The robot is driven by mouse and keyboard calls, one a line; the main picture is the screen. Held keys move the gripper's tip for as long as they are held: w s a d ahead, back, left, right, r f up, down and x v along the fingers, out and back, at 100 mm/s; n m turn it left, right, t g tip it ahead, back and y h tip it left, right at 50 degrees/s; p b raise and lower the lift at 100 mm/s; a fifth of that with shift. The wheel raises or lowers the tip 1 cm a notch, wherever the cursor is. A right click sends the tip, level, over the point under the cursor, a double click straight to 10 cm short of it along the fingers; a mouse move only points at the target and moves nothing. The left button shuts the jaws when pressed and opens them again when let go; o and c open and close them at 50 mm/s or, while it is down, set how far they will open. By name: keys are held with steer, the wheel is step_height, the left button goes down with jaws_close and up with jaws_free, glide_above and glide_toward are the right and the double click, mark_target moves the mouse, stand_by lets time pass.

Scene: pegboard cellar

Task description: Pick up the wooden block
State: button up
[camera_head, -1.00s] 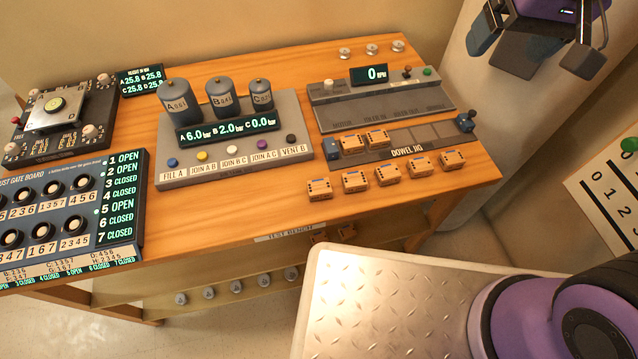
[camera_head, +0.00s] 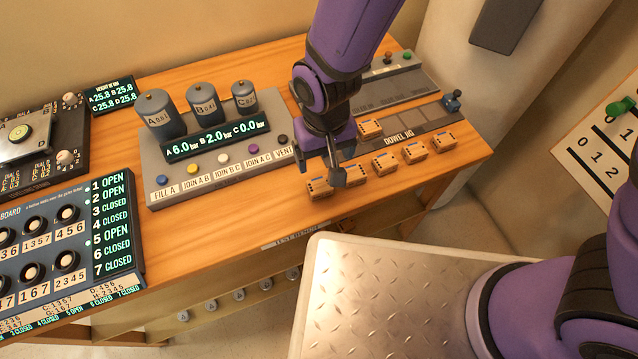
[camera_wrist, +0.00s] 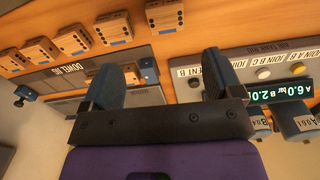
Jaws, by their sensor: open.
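Several wooden blocks lie in a row along the bench front. The leftmost wooden block (camera_head: 319,189) is just below my gripper (camera_head: 322,170) in the head view, partly covered by a finger. In the wrist view, a wooden block (camera_wrist: 165,15) lies at the top edge, beyond the space between the fingers of my gripper (camera_wrist: 165,78). My gripper is open, empty and apart from it.
The pressure panel (camera_head: 222,158) with its cylinders stands left of my gripper. The gate board (camera_head: 70,235) is further left. A metal-plated platform (camera_head: 390,290) is in front, apart from the bench. Bare wood lies along the bench front (camera_head: 250,218).

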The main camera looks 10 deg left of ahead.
mark_target(319, 185)
steer(key=shift+s+a+f, duration=0.1)
steer(key=shift+a+f, duration=0.05)
steer(key=shift+f, duration=1.75)
steer(key=shift+s+a+f, duration=0.1)
steer(key=shift+f, duration=1.75)
steer(key=shift+a+f, duration=0.15)
steer(key=shift+f, duration=1.75)
steer(key=c, duration=1)
